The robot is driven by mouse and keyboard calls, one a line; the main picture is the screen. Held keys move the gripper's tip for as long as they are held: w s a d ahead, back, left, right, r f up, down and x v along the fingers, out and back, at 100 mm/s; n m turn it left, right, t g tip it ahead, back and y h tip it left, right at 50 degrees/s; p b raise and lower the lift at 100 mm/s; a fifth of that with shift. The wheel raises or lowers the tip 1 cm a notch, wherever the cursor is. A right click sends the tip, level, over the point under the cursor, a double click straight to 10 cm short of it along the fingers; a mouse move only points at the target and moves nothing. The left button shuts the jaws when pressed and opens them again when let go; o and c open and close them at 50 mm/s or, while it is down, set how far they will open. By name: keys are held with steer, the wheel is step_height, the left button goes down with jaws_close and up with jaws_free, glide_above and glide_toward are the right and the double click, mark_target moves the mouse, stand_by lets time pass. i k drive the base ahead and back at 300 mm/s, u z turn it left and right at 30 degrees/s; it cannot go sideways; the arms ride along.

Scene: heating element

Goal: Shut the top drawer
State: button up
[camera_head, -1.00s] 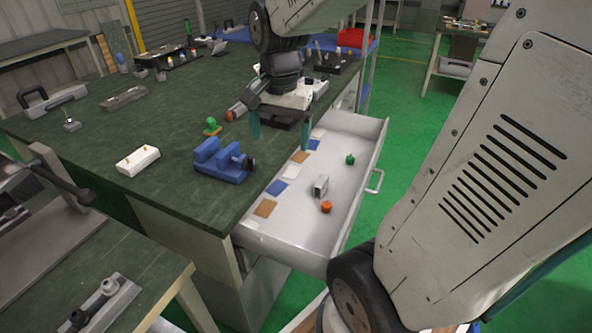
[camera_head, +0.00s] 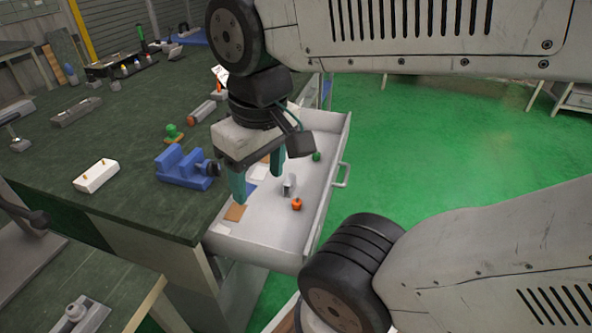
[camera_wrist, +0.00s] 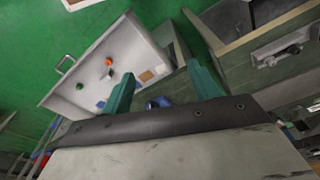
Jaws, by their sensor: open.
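The top drawer (camera_head: 262,238) is a white drawer pulled out from the green-topped workbench (camera_head: 120,128). Its handle (camera_head: 341,175) is on the outer front panel, on the right side in the head view. The drawer also shows in the wrist view (camera_wrist: 68,93), with its handle (camera_wrist: 66,65) at the upper left. My gripper (camera_head: 259,178) has two teal fingers pointing down. It is over the drawer's inner side, near the bench edge, apart from the handle. The fingers are spread with nothing between them; they also show in the wrist view (camera_wrist: 164,88).
In the drawer lie an orange piece (camera_head: 297,204), a green piece (camera_head: 317,156), a small grey block (camera_head: 289,185) and flat cards. A blue vise (camera_head: 184,168) and a white block (camera_head: 96,176) stand on the bench. Open green floor (camera_head: 430,150) lies right of the drawer.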

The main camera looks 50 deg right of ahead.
mark_target(265, 232)
steer(key=k, duration=0.5)
steer(key=z, duration=0.55)
steer(key=i, duration=0.2)
steer(key=z, duration=1.95)
steer(key=k, duration=0.85)
steer(key=u, duration=1.85)
steer(key=i, duration=0.5)
steer(key=u, duration=0.05)
